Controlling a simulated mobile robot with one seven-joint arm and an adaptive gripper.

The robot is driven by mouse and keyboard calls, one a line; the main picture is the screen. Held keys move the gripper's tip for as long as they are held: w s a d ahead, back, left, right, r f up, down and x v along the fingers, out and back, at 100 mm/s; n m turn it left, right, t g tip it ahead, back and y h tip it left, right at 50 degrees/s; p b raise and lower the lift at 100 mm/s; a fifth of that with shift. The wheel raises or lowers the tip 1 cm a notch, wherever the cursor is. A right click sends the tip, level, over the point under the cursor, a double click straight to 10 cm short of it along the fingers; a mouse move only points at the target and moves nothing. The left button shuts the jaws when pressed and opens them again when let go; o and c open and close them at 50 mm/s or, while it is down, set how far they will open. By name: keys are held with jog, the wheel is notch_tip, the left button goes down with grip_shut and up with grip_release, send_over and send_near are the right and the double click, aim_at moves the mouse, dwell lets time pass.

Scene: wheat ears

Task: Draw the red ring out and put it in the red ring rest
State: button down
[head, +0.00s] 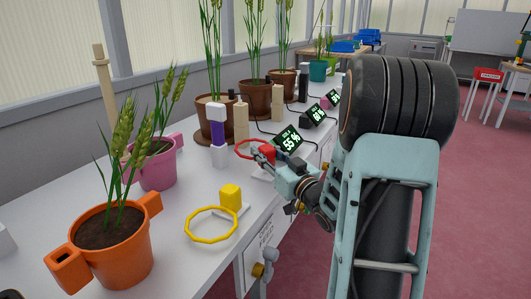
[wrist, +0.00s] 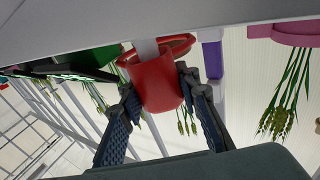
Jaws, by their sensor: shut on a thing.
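The red ring (head: 245,155) shows as a thin red hoop with a thick red grip block (head: 268,150) on its right side. My gripper (head: 264,154) is shut on that block, near the bench's right edge. In the wrist view, the red block (wrist: 157,82) sits between the two dark fingers, with the red hoop (wrist: 180,42) beyond it. A pale base (head: 262,173) shows just below the block; whether the block touches it, or whether it is the red ring rest, I cannot tell. The hoop lies close to a wooden post (head: 241,122); whether it goes around anything is unclear.
A yellow ring (head: 210,239) with a yellow block stands on the bench nearer me. A purple-and-white post (head: 218,135) stands left of the red hoop. Potted wheat in orange (head: 122,262), pink (head: 158,170) and brown pots lines the bench. A display reading 55 (head: 288,140) stands just behind my gripper.

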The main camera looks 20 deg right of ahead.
aim_at(274, 163)
jog(key=shift+r+p, duration=0.15)
jog(key=shift+p, duration=0.4)
jog(key=shift+s+a+f+g+p, duration=0.1)
jog(key=shift+f+g+p, duration=0.1)
jog(key=shift+g+p, duration=0.5)
jog(key=shift+r, duration=0.15)
dwell(0.4)
jog(key=shift+d+r+t+h+b, duration=0.15)
jog(key=shift+d+t+h+b, duration=0.2)
jog(key=shift+d, duration=0.35)
dwell(0.6)
jog(key=shift+f, duration=0.25)
jog(key=shift+f+b, duration=1.3)
jog(key=shift+f, duration=0.1)
jog(key=c, duration=1.4)
grip_release()
jog(key=shift+o, duration=0.2)
jog(key=shift+a, duration=0.15)
